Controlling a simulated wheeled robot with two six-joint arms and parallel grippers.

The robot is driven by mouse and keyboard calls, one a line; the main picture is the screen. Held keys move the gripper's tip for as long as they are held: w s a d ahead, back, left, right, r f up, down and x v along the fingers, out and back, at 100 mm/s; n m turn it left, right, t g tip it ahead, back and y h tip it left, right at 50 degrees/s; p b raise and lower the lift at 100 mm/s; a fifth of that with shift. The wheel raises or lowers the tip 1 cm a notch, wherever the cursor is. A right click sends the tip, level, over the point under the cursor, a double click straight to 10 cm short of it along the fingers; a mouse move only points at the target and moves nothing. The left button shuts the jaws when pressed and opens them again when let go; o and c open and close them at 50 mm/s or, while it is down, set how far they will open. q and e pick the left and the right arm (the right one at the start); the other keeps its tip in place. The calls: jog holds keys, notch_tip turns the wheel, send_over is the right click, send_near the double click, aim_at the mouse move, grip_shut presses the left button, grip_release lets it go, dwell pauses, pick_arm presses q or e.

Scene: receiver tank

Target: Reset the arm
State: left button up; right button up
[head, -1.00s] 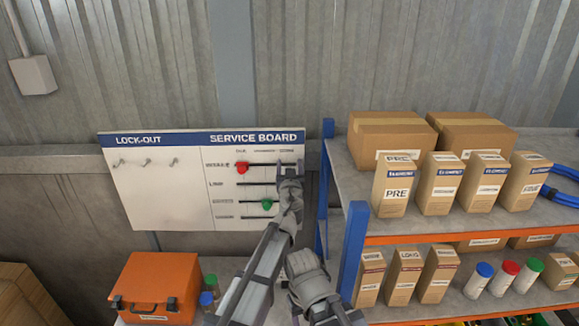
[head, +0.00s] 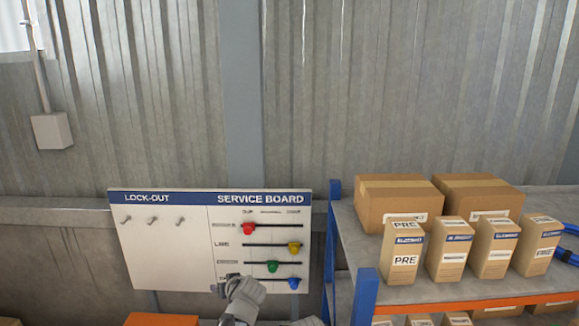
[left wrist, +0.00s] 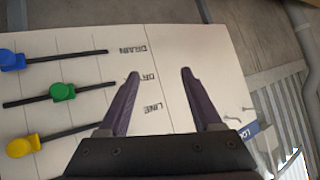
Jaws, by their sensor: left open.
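The white service board (head: 232,247) hangs on the wall with several slider knobs on dark slots. The red knob (head: 248,229) is at the left on the top row. The yellow knob (head: 294,247) is at the right on the LINE row. The green knob (head: 272,266) is near the middle of its row, and the blue knob (head: 293,283) is at the right of the bottom row. My left gripper (left wrist: 160,73) is open and empty, in front of the row labels, apart from the knobs. Its arm hides part of the bottom label in the head view. My right gripper is not seen.
Empty lock-out hooks (head: 152,221) are on the board's left half. A shelf with a blue post (head: 364,300) and cartons (head: 398,205) stands close at the right. An orange case (head: 162,320) shows at the bottom edge.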

pick_arm(q)
jog(key=s+d+f+m+g+h, duration=0.1)
jog(key=s+f+m+g+h, duration=0.25)
jog(key=s, duration=0.75)
jog(key=s+d+f+m+g+h, duration=0.1)
jog(key=s+f+g+h, duration=0.2)
jog(key=s+f+g, duration=0.5)
jog(key=s+d+f+m+b, duration=0.1)
jog(key=s+d+f+b, duration=0.1)
jog(key=f+b, duration=0.5)
jog(key=s+d+f+m+t+y+b, duration=0.1)
jog(key=s+d+f+b, duration=0.2)
jog(key=d+f+b, duration=0.2)
jog(key=s+d+f+m+t+b, duration=0.1)
jog(key=d+f+b, duration=0.3)
jog(key=f+b, duration=0.5)
jog(key=s+b, duration=0.1)
jog(key=b, duration=0.1)
jog(key=shift+s+y+b, duration=0.25)
jog(key=shift+y+b, duration=0.1)
jog(key=shift+f, duration=0.1)
